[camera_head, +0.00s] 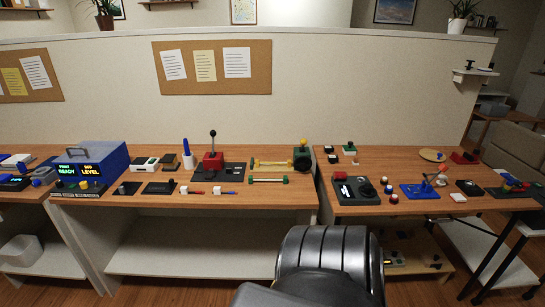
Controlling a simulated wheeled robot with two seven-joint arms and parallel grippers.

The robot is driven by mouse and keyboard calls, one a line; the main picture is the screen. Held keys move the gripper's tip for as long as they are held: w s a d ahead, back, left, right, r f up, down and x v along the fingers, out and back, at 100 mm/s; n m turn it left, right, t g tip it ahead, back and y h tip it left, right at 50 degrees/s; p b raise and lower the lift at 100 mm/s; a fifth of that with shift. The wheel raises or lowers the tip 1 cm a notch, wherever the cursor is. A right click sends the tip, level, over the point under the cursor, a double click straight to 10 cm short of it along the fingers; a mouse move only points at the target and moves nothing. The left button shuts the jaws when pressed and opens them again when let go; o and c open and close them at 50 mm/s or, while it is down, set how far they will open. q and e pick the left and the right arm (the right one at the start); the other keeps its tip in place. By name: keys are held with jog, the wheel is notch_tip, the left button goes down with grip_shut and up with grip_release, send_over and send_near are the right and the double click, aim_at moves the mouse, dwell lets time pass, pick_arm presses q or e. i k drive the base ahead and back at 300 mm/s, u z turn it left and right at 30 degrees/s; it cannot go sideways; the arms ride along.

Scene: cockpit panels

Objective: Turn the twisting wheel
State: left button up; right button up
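I cannot tell for sure which part is the twisting wheel. One candidate is a black round knob (367,190) on a dark panel (345,196) at the left of the right-hand table. Another is a dark round piece (302,160) with a yellow-green top, at the right end of the middle table. Both are small in the head view, and nothing of mine touches either. Neither of my grippers is in view. A large dark ribbed link of my own body fills the bottom centre, in front of the tables.
The middle table (130,200) holds a blue box with lit displays (90,160), a red-based lever (213,158) and yellow-green bars (268,180). The right table (405,158) holds a blue device (420,190) and several small buttons. A narrow gap separates the tables. A partition with pinboards stands behind.

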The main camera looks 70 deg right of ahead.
aim_at(303, 165)
jog(key=z, duration=0.3)
jog(key=i, duration=1.2)
jog(key=z, duration=1.45)
jog(key=i, duration=0.9)
jog(key=z, duration=1)
